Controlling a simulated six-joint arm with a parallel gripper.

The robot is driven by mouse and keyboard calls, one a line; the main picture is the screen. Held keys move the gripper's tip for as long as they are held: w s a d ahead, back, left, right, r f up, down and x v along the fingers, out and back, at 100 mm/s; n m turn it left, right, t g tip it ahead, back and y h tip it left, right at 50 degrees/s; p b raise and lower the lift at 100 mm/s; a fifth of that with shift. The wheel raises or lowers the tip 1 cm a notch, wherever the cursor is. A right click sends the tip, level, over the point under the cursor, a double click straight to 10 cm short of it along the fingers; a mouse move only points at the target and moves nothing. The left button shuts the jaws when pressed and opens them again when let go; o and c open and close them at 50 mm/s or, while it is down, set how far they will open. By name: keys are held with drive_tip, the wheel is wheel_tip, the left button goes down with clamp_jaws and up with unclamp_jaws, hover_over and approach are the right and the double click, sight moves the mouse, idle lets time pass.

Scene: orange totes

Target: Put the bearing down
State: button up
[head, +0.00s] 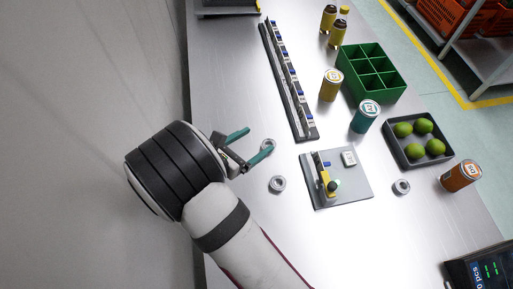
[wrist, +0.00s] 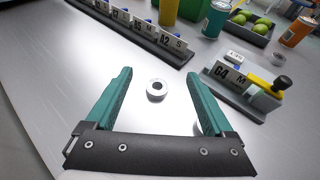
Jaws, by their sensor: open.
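A steel ring-shaped bearing (head: 268,143) lies on the metal table by my gripper's fingertips, partly covered by one finger in the head view. In the wrist view this bearing (wrist: 156,90) shows between the two teal fingers, touching neither in the picture. My gripper (head: 261,138) is open and empty, with its fingers spread in the wrist view (wrist: 159,74). A second bearing (head: 277,184) lies nearby and is mostly hidden behind the right finger in the wrist view. A third bearing (head: 401,187) lies right of the grey fixture plate.
The fixture plate (head: 355,190) carries a yellow clamp with a black knob. A long label rail (head: 297,108), a green divided box (head: 372,88), cans including a teal one (head: 365,117), and a dark tray (head: 417,163) of limes stand beyond. The table's left edge is near my arm.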

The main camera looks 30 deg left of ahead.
drive_tip(key=shift+d+r, duration=0.1)
drive_tip(key=shift+r, duration=0.15)
drive_tip(key=w+d+r+m+g+h, duration=0.1)
drive_tip(key=d+r+m+g+h, duration=0.25)
drive_tip(key=d+m, duration=0.5)
drive_tip(key=w+d+r+m+g+h, duration=0.25)
drive_tip(key=d+r+m, duration=0.3)
drive_tip(key=d, duration=0.65)
drive_tip(key=s+d+r+m+g, duration=0.2)
drive_tip(key=s+d+m+g, duration=0.45)
drive_tip(key=d+m, duration=0.3)
drive_tip(key=s+a+r+m+g+y, duration=0.1)
drive_tip(key=s+r+m+y, duration=0.1)
drive_tip(key=s+m+y, duration=0.7)
drive_tip(key=s+m, duration=0.3)
drive_tip(key=m, duration=0.4)
drive_tip(key=shift+s, duration=0.15)
drive_tip(key=shift+r+m, duration=0.1)
drive_tip(key=shift+m, duration=0.15)
